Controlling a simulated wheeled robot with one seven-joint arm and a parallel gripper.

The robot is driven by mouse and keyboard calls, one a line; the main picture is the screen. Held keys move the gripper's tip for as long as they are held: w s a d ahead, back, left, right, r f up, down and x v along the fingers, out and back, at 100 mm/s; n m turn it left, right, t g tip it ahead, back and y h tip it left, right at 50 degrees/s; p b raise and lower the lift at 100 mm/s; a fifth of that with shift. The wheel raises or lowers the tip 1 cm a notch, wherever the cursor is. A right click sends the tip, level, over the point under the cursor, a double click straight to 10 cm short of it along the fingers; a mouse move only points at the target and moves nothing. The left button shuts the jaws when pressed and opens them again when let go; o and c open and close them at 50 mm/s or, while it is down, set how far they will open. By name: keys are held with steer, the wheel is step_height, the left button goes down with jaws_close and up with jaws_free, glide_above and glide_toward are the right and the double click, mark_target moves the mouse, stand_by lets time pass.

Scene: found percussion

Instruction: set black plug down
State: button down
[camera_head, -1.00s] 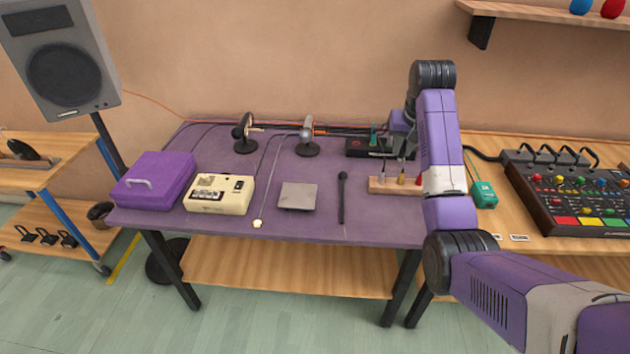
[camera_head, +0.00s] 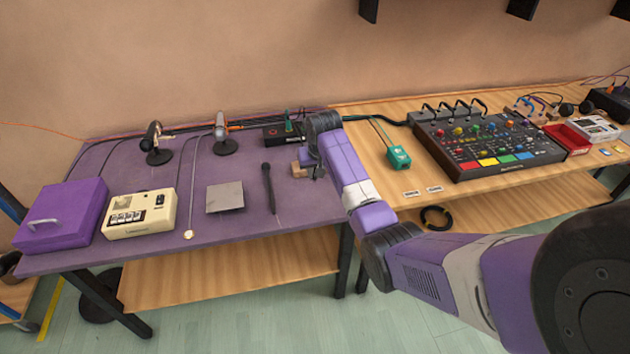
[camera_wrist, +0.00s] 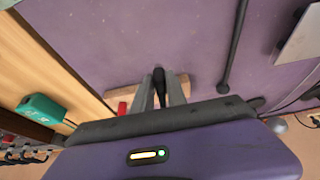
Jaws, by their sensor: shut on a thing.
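In the wrist view a slim black plug (camera_wrist: 159,76) is between the two fingers of my gripper (camera_wrist: 160,88), which is shut on it. A light wooden block (camera_wrist: 112,97) lies behind and beside the fingers, with a red plug (camera_wrist: 122,108) at its left part. I cannot tell whether the black plug touches the block. In the head view my gripper (camera_head: 316,170) is mostly hidden by my arm, close to the block (camera_head: 296,170) near the purple table's right edge. The plug cannot be made out there.
On the purple table (camera_head: 240,245) are a black microphone (camera_head: 268,185), a grey plate (camera_head: 225,197), a cream box (camera_head: 138,214) and a purple case (camera_head: 62,215). A green box (camera_head: 398,157) and a mixer (camera_head: 485,145) stand on the wooden table to the right.

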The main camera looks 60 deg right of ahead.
mark_target(315, 181)
steer(key=shift+f, duration=2.1)
steer(key=c, duration=1.3)
jaws_free()
steer(key=shift+f, duration=0.1)
steer(key=shift+c, duration=0.2)
